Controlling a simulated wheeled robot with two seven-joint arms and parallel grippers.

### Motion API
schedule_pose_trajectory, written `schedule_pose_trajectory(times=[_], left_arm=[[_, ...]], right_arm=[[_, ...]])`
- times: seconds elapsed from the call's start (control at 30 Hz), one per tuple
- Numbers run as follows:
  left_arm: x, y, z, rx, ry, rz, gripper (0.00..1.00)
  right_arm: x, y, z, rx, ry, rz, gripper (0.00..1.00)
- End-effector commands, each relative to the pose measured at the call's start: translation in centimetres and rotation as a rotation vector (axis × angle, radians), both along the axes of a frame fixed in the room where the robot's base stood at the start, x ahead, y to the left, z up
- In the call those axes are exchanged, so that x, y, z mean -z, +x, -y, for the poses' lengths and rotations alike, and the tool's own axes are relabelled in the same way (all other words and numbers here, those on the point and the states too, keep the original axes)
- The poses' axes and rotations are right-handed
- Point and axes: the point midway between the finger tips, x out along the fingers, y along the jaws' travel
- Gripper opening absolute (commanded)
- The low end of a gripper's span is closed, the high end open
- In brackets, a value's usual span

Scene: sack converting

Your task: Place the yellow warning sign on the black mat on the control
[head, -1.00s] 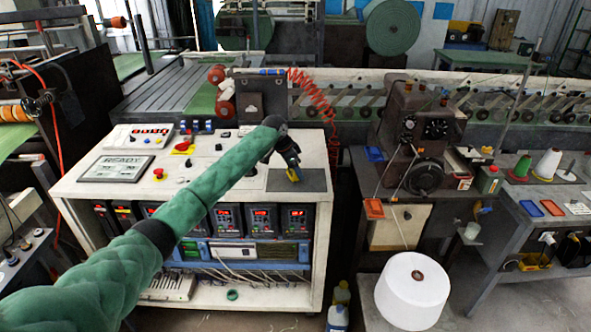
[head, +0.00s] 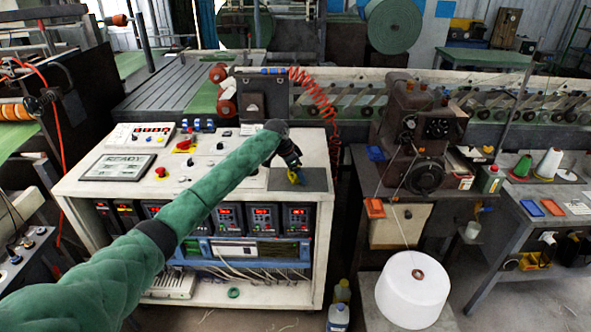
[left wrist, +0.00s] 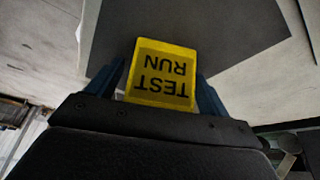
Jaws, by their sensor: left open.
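The yellow warning sign (left wrist: 160,75) reads TEST RUN, upside down in the left wrist view. It stands between the two blue fingers of my left gripper (left wrist: 157,90), which is open around it. The dark mat (left wrist: 225,30) lies behind and under the sign in that view; whether the sign's base touches it is hidden. In the head view, my left gripper (head: 294,177) is low over the black mat (head: 316,181) at the right end of the control desk (head: 222,172), with a small yellow patch of the sign at its tips. My right gripper is out of view.
The desk holds a READY panel (head: 117,168), several buttons and knobs left of the mat. A dark upright box (head: 264,97) stands behind the mat. A red coiled hose (head: 318,100) hangs to the right. A brown machine (head: 420,130) stands further right, across a gap.

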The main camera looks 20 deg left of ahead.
Motion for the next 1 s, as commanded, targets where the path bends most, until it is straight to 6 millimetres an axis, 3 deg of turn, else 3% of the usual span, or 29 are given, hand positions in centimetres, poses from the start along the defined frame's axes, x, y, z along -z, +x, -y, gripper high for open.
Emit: schedule_pose_trajectory(times=[0.17,0.27,0.7,1.0], left_arm=[[-1.0,-0.2,-0.4,0.0,0.0,0.001,0.8],[-2.2,-0.5,-0.8,0.001,0.001,0.003,0.8],[-9.3,-2.3,-3.1,-0.001,0.0,0.002,0.8],[-11.2,-2.8,-3.6,0.001,0.0,0.0,0.8]], right_arm=[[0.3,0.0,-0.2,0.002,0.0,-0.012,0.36],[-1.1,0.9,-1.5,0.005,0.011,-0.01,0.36],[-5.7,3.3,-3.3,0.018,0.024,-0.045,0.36],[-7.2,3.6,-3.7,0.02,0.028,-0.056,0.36]])
